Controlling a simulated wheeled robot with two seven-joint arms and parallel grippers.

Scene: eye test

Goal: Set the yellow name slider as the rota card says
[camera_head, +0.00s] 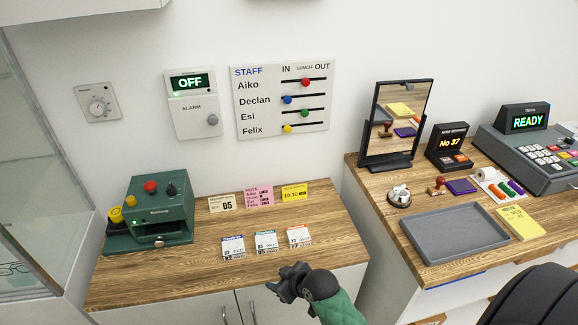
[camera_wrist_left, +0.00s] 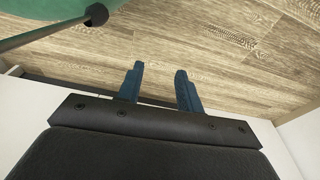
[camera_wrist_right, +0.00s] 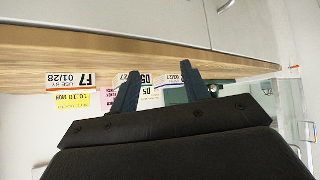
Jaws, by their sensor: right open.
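The yellow slider (camera_head: 288,128) is on the Felix row, the lowest of the white staff board (camera_head: 257,112) on the wall. It sits at the left end of its track, below IN. A pink card (camera_head: 259,197) with names and LUNCH entries lies at the back of the left counter and seems to be the rota card. Its small print is hard to read. My right gripper (camera_head: 284,279) is open and empty at the counter's front edge, well below the board. My left gripper (camera_wrist_left: 159,69) is open and empty over wood, out of the head view.
Red (camera_head: 306,83), blue (camera_head: 288,99) and green (camera_head: 305,113) sliders share the board. An alarm panel (camera_head: 191,104) hangs left of it. A green machine (camera_head: 150,212) stands on the left counter, with small cards (camera_head: 266,243) near the front. A mirror (camera_head: 396,118) stands at right.

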